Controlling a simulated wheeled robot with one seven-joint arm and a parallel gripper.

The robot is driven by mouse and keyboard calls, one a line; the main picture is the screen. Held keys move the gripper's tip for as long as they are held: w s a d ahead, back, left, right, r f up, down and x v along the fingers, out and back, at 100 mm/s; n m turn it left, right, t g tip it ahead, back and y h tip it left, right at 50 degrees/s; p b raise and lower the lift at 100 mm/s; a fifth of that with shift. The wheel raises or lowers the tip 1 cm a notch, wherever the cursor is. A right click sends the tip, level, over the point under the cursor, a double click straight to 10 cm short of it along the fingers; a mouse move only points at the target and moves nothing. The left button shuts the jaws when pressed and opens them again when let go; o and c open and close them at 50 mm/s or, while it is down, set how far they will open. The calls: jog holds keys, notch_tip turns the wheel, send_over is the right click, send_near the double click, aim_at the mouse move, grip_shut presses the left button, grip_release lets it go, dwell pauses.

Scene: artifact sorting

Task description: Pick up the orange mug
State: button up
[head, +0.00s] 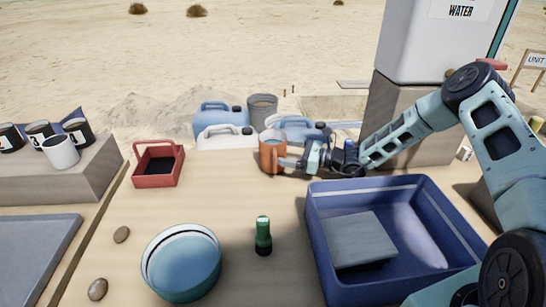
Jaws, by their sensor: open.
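The orange mug (270,157) stands upright at the back middle of the table, its handle on the right side. My gripper (293,162) is at the mug's right side, by the handle. It is open, with its fingers close to the handle. I cannot tell whether they touch the mug or lie around the handle. My arm reaches in from the right.
Blue and white jugs (222,118) and a grey bucket (263,108) stand close behind the mug. A blue crate (440,228) is at the right front. A red tray (170,178), a teal bowl (182,268) and a green flashlight (263,238) occupy the left and middle.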

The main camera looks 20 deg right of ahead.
aim_at(274, 149)
jog(key=shift+x, duration=2)
jog(key=c, duration=0.8)
jog(key=shift+o, duration=0.2)
